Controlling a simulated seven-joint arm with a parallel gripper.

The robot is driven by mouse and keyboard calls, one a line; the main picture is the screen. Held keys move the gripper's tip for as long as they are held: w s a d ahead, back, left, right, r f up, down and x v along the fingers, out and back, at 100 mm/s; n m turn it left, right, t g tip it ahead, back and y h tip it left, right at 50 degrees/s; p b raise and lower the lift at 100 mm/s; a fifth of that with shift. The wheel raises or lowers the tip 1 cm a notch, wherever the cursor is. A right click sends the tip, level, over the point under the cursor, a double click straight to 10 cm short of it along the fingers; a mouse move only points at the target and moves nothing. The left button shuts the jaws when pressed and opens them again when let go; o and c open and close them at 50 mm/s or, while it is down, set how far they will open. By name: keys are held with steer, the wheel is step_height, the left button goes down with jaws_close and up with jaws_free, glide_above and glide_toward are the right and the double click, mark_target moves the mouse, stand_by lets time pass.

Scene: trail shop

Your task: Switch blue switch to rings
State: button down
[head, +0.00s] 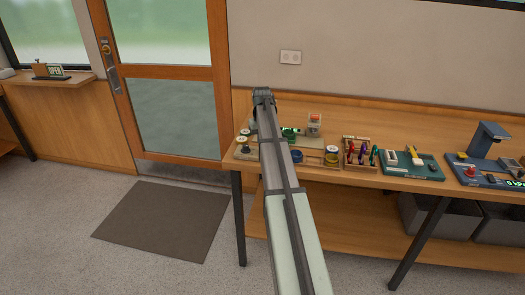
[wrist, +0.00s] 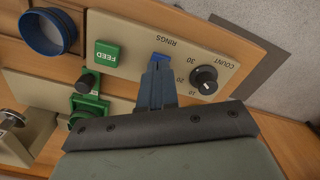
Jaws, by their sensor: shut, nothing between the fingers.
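The blue switch (wrist: 160,56) sits on a beige control panel (wrist: 130,62), just below the printed word RINGS in the wrist view. My gripper (wrist: 159,66) is shut and empty, with its fingertips right at the switch. I cannot tell if they touch it. The fingers hide part of the switch and any label on its near side, so its exact position is unclear. In the head view my arm covers much of this area, and the switch is not visible.
Beside the switch are a green FEED button (wrist: 107,52) and a black COUNT knob (wrist: 205,79). A green clamp-like part (wrist: 89,100) and a blue ring-shaped cup (wrist: 48,32) are close by. A rack of coloured tools (head: 360,152) stands farther right on the bench.

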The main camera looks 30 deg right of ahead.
steer(key=shift+f, duration=0.85)
stand_by(0.7)
steer(key=shift+r, duration=3.5)
